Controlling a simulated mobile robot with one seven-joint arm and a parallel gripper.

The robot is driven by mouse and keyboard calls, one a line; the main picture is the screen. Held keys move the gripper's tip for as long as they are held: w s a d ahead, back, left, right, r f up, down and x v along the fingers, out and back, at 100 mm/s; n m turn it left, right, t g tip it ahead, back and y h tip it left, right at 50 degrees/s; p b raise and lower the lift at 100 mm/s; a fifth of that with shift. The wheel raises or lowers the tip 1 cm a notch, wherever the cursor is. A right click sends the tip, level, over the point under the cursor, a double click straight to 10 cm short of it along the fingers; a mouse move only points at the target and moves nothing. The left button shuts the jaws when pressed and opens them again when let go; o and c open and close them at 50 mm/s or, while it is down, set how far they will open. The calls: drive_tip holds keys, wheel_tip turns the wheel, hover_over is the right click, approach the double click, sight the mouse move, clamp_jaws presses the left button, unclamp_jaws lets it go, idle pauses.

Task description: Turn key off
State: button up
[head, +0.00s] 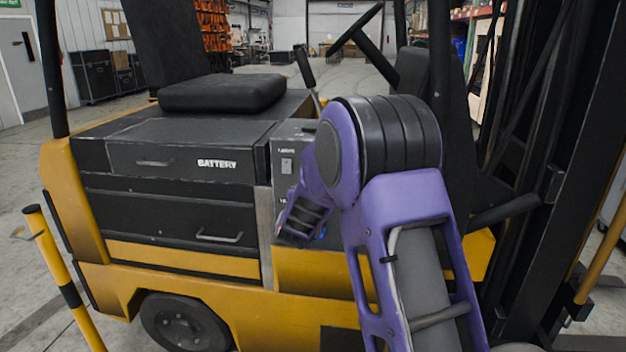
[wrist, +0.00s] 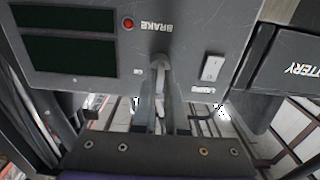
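The key (wrist: 161,72) is a small light-grey piece at the lower edge of the dark control panel (wrist: 110,55) in the wrist view. My gripper (wrist: 163,95) has its two narrow fingers close together, one on each side of the key, and appears shut on it. The fingers partly cover the key, so its exact turn angle is hard to read. In the head view my purple wrist (head: 304,215) is against the forklift's panel (head: 287,155). It hides the key and the fingertips there.
A white rocker switch (wrist: 212,68) and a red light marked BRAKE (wrist: 128,24) are on the panel near the key. The battery drawer (head: 185,160) is left of the panel in the head view. A black seat (head: 222,92) and mast (head: 560,150) flank my arm.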

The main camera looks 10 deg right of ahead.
drive_tip(key=o, duration=0.4)
drive_tip(key=v, duration=1.7)
drive_tip(key=shift+s, duration=0.2)
